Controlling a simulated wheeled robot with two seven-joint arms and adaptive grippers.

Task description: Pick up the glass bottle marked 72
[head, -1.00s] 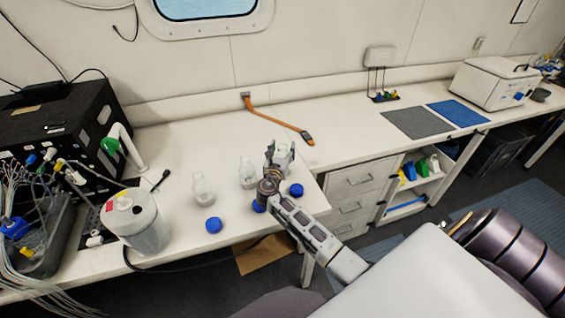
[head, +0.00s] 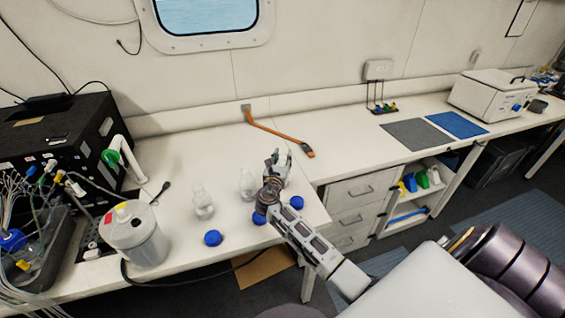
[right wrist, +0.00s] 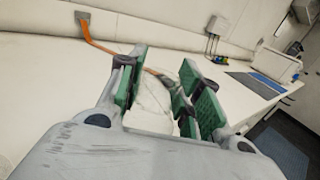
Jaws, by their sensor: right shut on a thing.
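Two clear glass bottles stand upright on the white bench in the head view, a left one (head: 203,203) and a middle one (head: 247,184). My right gripper (head: 279,162) is to the right of them, shut on a third clear glass bottle (head: 284,171) that it largely covers. In the right wrist view this gripper (right wrist: 160,88) has its green pads on either side of the faint, see-through bottle (right wrist: 152,100). No number can be read on any bottle. I cannot tell whether the held bottle clears the bench. My left gripper is out of view.
Blue caps lie near the bottles, one at the front (head: 213,238) and one right of my gripper (head: 297,202). A white canister (head: 137,236) and black box (head: 62,152) stand left. An orange strap (head: 278,132) lies behind.

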